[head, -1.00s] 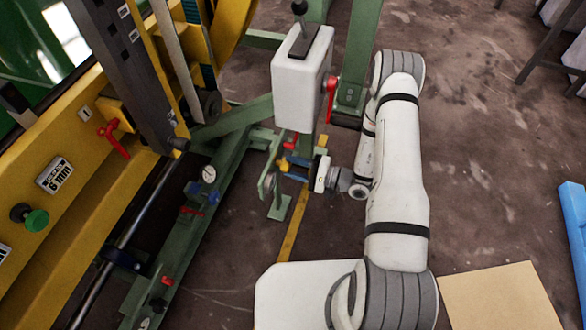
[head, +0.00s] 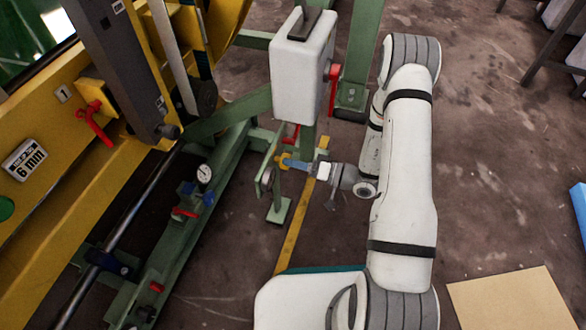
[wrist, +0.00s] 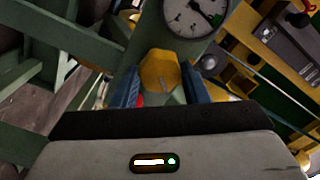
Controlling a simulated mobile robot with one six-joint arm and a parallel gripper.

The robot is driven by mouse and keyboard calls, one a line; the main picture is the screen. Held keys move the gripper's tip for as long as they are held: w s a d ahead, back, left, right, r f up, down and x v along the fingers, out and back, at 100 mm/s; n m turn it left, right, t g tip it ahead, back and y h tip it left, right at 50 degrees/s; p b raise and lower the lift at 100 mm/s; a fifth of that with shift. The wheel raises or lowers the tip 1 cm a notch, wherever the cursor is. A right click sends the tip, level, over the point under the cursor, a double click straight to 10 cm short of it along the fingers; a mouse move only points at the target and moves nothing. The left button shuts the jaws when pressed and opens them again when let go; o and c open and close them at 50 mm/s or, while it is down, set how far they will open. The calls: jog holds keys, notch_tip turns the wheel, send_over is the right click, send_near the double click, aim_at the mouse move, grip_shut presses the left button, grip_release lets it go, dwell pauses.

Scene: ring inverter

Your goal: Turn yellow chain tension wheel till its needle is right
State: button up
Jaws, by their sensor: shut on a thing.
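The yellow wheel (wrist: 160,72) sits between the two blue fingers of my gripper (wrist: 161,88) in the wrist view. The fingers are shut on its sides. In the head view the wheel (head: 282,160) is a small yellow bit at the tip of my gripper (head: 287,162), on the green frame. A round white dial (wrist: 196,17) is just beyond the wheel in the wrist view, cut by the top edge. Its dark needle points to the lower right, close to a green mark at the rim. I cannot tell whether it lies inside the mark.
A white box (head: 301,75) on a green post stands above my gripper. Another small gauge (head: 204,174) and red handles are on the green rail to the left. A yellow floor line (head: 300,215) runs below. Floor to the right of my arm is mostly open.

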jog(key=shift+w+d+n+b, duration=0.1)
jog(key=shift+n+b, duration=0.45)
jog(key=shift+n, duration=1.4)
jog(key=shift+w+n+b, duration=0.1)
jog(key=shift+n+b, duration=0.45)
jog(key=shift+n, duration=1.4)
jog(key=o, duration=1)
jog(key=shift+s, duration=0.1)
jog(key=shift+c, duration=0.2)
jog(key=p+v, duration=0.2)
jog(key=v, duration=0.5)
jog(key=shift+s+d, duration=0.15)
jog(key=shift+d, duration=0.2)
